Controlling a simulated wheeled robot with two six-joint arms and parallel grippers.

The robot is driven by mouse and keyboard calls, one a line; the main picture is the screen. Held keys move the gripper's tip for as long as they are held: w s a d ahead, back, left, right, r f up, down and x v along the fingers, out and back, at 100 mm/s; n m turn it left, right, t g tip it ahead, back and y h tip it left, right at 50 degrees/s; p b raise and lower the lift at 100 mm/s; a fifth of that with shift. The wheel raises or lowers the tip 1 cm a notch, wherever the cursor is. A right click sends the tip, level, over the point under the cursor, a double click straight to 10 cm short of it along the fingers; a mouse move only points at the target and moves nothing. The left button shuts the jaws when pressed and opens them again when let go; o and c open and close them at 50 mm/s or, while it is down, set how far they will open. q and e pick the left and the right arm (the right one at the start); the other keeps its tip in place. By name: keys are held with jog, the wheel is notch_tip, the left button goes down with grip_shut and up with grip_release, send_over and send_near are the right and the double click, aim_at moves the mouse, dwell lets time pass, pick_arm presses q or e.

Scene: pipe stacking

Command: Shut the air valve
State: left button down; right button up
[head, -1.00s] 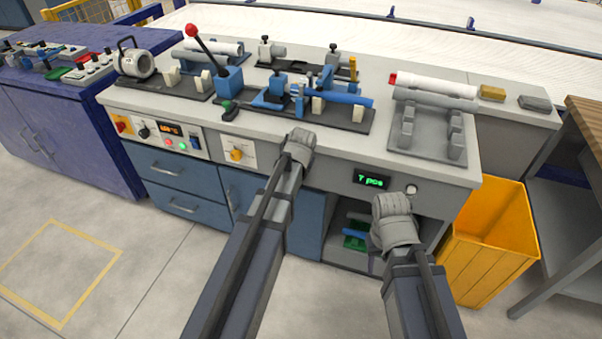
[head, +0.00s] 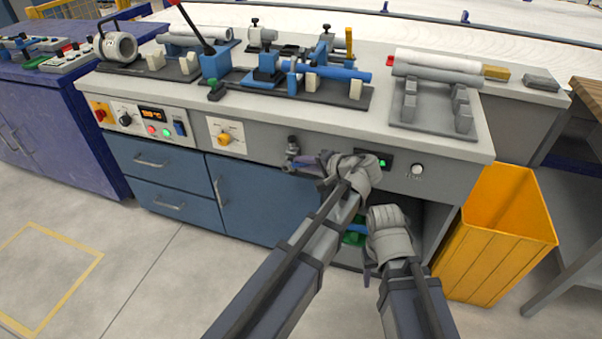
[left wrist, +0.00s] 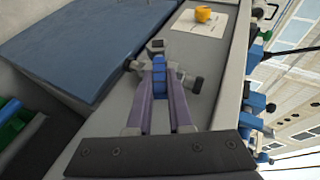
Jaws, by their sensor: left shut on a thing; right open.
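The air valve (head: 292,146) shows as a small grey metal fitting on the bench's front panel, right of the yellow knob plate. In the left wrist view its blue handle (left wrist: 159,70) stands between my fingers, with grey metal parts (left wrist: 188,82) beside it. My left gripper (head: 304,162) is shut on this blue handle; it also shows in the left wrist view (left wrist: 160,92). My arm hides part of the valve in the head view. My right gripper (head: 371,264) is open, low in front of the bench's open shelf, apart from the valve.
The yellow knob (head: 224,138) and the control panel (head: 150,120) are left of the valve. A yellow bin (head: 500,235) stands at the bench's right end. Fixtures fill the bench top.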

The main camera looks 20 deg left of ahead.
pick_arm(q)
jog(key=shift+s+d+f+m+t+y+b, duration=0.1)
jog(key=shift+f+m+t+y+b, duration=0.55)
jog(key=shift+b, duration=1.2)
jog(key=shift+w+d+f+n+g+y+b, duration=0.1)
jog(key=shift+f+y+b, duration=0.3)
jog(key=shift+y+b, duration=1.1)
jog(key=shift+s+d+f+m+t+y+b, duration=0.1)
jog(key=shift+f+m+t+y+b, duration=0.3)
jog(key=shift+b, duration=1.85)
pick_arm(e)
notch_tip(320, 180, down, 13)
pick_arm(q)
jog(key=shift+f, duration=0.1)
jog(key=c, duration=0.8)
grip_release()
pick_arm(e)
jog(key=shift+a, duration=0.1)
